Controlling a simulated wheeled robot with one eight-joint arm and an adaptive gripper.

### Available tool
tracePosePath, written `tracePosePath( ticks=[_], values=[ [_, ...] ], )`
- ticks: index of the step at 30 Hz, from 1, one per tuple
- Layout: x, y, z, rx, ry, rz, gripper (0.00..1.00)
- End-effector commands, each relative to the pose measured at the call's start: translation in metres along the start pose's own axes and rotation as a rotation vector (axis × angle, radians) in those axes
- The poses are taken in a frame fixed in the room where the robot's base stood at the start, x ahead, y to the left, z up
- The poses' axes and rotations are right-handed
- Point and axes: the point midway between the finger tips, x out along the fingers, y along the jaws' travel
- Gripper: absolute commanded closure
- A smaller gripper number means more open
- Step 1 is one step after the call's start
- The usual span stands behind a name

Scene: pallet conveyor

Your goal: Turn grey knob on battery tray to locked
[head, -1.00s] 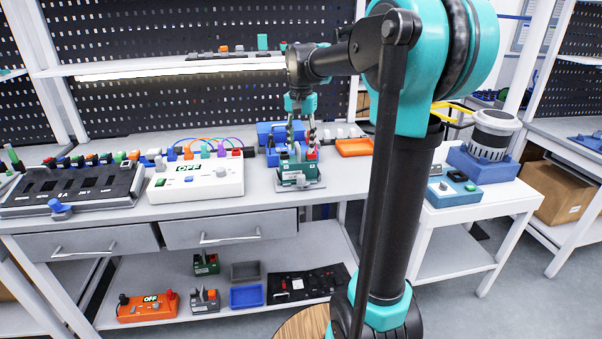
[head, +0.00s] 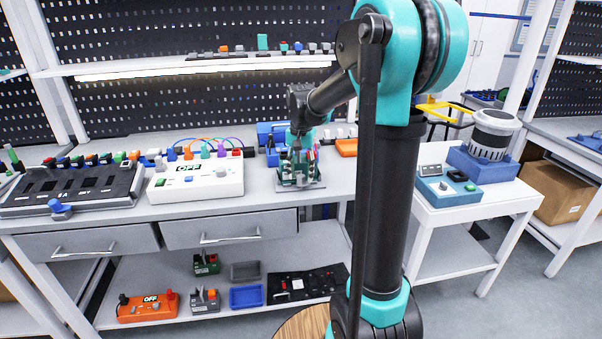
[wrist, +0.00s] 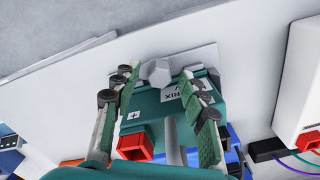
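The battery tray (head: 318,184) is a grey plate on the bench that bears a teal battery (head: 290,180). In the wrist view the battery (wrist: 152,108) shows a white label, a plus mark and a red terminal (wrist: 133,143). The grey knob (wrist: 155,72) is a faceted grey piece at the far edge of the battery, above the tray's pale plate (wrist: 195,62). My gripper (wrist: 158,78) is open, one finger to each side of the knob, with gaps visible. In the head view my gripper (head: 298,155) is over the battery and hides the knob.
A white box with a green OFF display (head: 195,182) stands left of the tray. Blue bins (head: 268,131) and an orange tray (head: 347,147) lie behind. A black tray (head: 70,188) with a blue knob is far left. The bench front is clear.

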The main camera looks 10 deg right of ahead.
Motion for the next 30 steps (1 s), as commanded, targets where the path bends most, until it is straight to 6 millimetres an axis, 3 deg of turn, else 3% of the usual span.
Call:
tracePosePath(
  ticks=[1,10,20,30],
  values=[
    [-0.0001,0.0,0.0,0.0,0.0,0.0,0.63],
    [-0.0003,-0.0001,0.0,0.0,0.0,0.0,1.0],
    [-0.0004,-0.0001,-0.0001,-0.029,0.0,0.0,1.0],
    [-0.0004,0.0001,-0.0001,-0.234,0.0,0.0,1.0]
  ],
)
